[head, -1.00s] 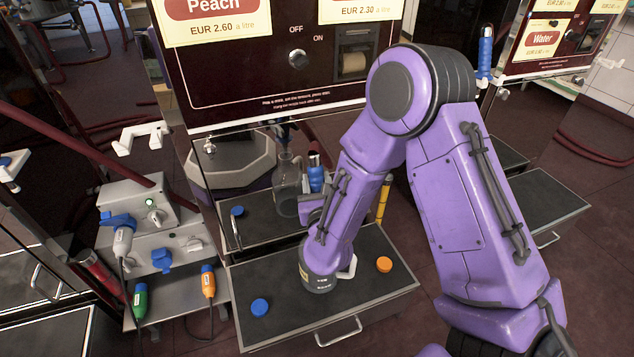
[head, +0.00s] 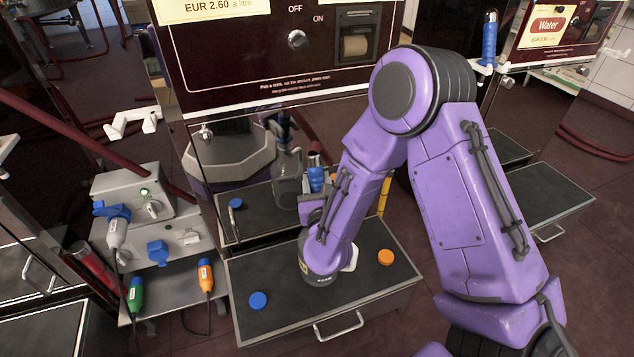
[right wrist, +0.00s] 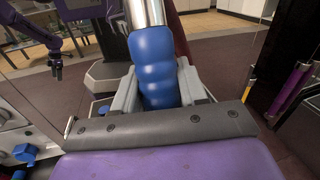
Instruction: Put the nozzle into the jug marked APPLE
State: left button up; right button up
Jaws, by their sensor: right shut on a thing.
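My right gripper (right wrist: 157,92) is shut on the blue grip of the nozzle (right wrist: 153,60), between its two grey fingers in the right wrist view. The nozzle's shiny metal part runs up out of that view. A clear jug and a blue grip show in the dark glossy front behind the tray, seemingly as reflections. I cannot read APPLE anywhere, and the jug's mouth is hidden. My left gripper does not show in the head view.
A blue cap (head: 258,300) and an orange cap (head: 386,257) lie on the tray. A grey socket box (head: 135,190) with coloured plugs stands to the left. Another dark tray (head: 545,195) is on the right. The drink machine (head: 240,65) rises behind.

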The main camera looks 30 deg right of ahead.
jog(key=shift+f, duration=0.45)
jog(key=o, duration=1.3)
jog(key=shift+c, duration=0.2)
